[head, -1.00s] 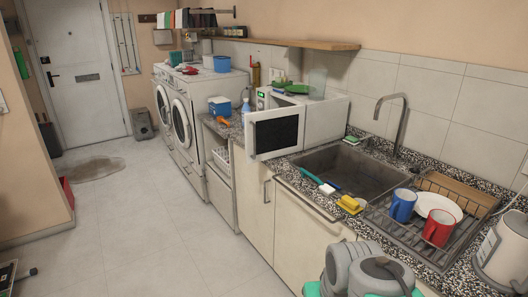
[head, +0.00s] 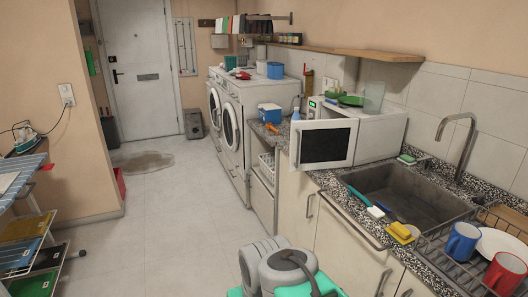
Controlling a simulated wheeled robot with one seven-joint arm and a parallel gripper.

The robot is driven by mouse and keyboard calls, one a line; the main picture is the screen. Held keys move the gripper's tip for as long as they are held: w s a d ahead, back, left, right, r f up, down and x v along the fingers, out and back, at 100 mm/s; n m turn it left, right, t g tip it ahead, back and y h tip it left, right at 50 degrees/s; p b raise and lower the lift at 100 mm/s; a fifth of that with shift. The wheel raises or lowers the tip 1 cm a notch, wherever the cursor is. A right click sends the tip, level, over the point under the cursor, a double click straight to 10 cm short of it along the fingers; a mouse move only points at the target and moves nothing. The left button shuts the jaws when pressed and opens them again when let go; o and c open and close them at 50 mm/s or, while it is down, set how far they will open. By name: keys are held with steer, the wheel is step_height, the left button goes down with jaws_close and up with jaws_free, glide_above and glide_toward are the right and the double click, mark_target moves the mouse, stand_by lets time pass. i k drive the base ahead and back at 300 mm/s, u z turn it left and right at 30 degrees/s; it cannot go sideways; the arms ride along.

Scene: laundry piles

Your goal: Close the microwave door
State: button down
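The white microwave (head: 376,134) stands on the speckled counter behind the sink, toward the washing machines. Its door (head: 323,145), with a dark window and white frame, is swung open and sticks out toward the aisle. Green items lie on top of the microwave. At the bottom of the head view, grey and green links of my own arm show, low and in front of the counter. My gripper itself is not in view, so its state is hidden.
The sink (head: 365,184) holds a brush and sponge at its near edge. A dish rack (head: 458,262) with a blue mug (head: 462,241) and red mug (head: 505,272) stands right. The tiled floor (head: 150,235) between is clear.

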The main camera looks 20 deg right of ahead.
mark_target(316, 144)
steer(key=u, duration=0.2)
steer(key=i, duration=0.9)
steer(key=z, duration=0.3)
